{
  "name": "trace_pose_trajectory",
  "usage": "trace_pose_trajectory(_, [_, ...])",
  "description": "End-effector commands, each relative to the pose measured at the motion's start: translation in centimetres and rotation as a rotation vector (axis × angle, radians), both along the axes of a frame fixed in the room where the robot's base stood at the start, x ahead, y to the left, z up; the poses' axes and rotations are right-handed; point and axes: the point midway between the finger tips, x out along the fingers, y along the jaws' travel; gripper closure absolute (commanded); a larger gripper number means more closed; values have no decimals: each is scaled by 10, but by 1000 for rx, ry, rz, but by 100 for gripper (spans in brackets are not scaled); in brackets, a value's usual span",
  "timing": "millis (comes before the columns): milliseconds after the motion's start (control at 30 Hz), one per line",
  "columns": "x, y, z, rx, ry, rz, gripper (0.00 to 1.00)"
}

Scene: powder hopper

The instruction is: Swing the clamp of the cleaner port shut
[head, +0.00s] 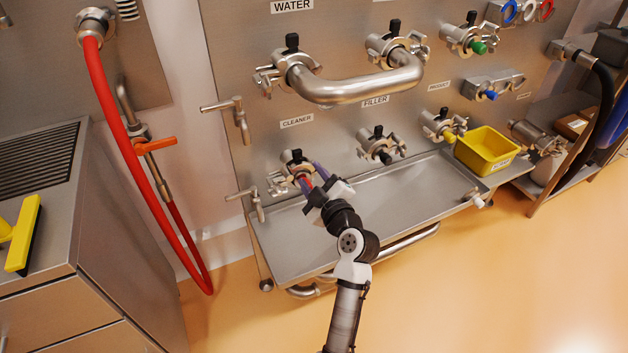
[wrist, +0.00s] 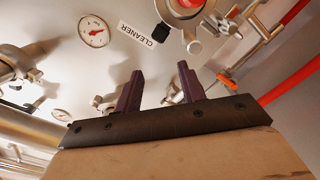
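The cleaner port (head: 297,160) is on the steel wall panel, under its CLEANER label (head: 297,121). A black knob stands on top of it and a red part shows at its mouth. Its silver clamp (head: 277,184) shows at the port's lower left, partly behind my fingers; I cannot tell how far it stands open. My gripper (head: 314,177) is in front of the port. In the wrist view the two dark purple fingers of my gripper (wrist: 160,82) are apart with nothing gripped. The port's red-centred end (wrist: 187,6) is cut off at the top there, beyond the fingertips.
A bent steel pipe (head: 355,86) joins two ports above. The filler port (head: 379,145) is to the right. A steel drip tray (head: 400,200) runs below, with a yellow bin (head: 487,150) at its right end. A valve handle (head: 235,112) and red hose (head: 112,108) are left.

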Motion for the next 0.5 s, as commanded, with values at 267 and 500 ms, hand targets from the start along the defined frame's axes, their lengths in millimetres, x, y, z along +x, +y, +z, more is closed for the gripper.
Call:
trace_pose_trajectory(267, [40, 16, 4, 1, 0, 3, 60])
trace_pose_trajectory(500, [65, 25, -1, -1, -3, 1, 60])
